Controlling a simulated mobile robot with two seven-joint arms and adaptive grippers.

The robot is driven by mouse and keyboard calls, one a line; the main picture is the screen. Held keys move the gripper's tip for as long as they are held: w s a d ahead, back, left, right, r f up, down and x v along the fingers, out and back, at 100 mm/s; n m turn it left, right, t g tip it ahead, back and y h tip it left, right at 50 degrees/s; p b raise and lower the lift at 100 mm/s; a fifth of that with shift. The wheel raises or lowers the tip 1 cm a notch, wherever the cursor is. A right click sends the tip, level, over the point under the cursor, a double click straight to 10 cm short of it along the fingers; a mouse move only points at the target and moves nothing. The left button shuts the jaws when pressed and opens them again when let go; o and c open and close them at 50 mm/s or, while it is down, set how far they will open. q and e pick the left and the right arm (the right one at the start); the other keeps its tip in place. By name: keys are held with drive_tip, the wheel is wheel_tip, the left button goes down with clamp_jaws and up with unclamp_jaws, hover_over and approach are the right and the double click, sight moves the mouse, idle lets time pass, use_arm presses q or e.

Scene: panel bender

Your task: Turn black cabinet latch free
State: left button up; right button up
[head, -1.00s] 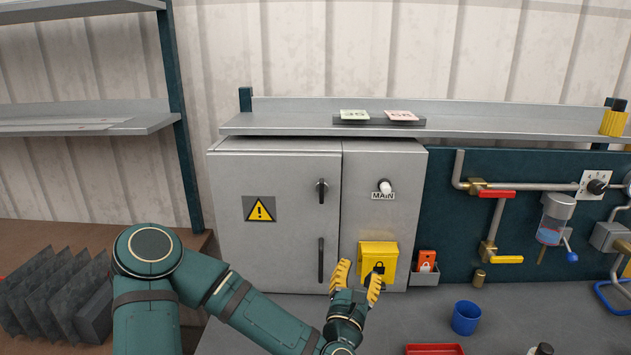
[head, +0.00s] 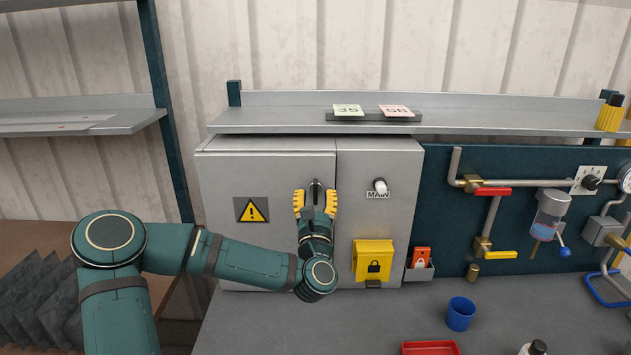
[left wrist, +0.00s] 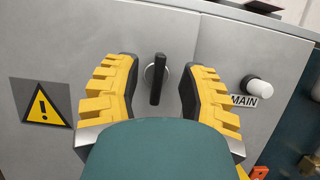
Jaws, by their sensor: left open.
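The black cabinet latch (head: 316,185) is on the right side of the grey cabinet door (head: 222,170). In the left wrist view the latch (left wrist: 157,79) stands upright on a round silver base. My left gripper (head: 316,203) is open, with one yellow finger on each side of the latch. In the left wrist view the left gripper (left wrist: 158,88) shows clear gaps between both fingers and the latch. My right gripper is not in view.
A white MAIN switch (head: 380,186) and a yellow lock box (head: 373,260) are on the panel to the right. A shelf (head: 460,115) runs above the cabinet. A blue cup (head: 461,313) and a red tray (head: 431,348) are on the bench.

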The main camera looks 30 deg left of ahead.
sight(315, 188)
use_arm(q)
drive_tip(key=shift+x, duration=2)
drive_tip(key=shift+o, duration=0.2)
clamp_jaws()
